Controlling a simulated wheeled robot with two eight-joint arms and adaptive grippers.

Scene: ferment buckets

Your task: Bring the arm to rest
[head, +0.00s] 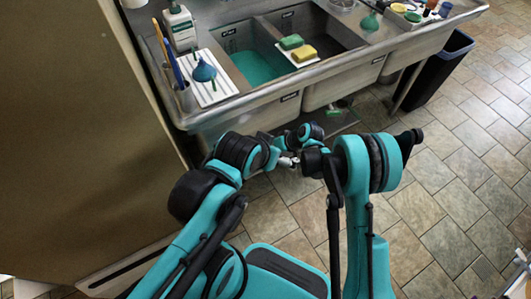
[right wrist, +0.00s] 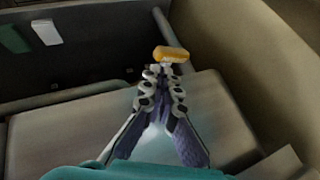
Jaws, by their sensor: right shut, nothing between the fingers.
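Both my teal arms fold inward in the head view, in front of the sink. Their wrists meet near the middle of the picture, and I cannot make out either gripper's fingers there. In the right wrist view my right gripper (right wrist: 165,70) is shut, its two fingers close together with nothing held between them. A small orange-yellow block (right wrist: 171,54) shows just past the fingertips; I cannot tell whether they touch it. My left gripper is not to be made out.
A teal bulb (head: 204,71) and a pump bottle (head: 180,27) stand left. A dark bin (head: 440,68) is right. Tiled floor (head: 450,180) is open at right.

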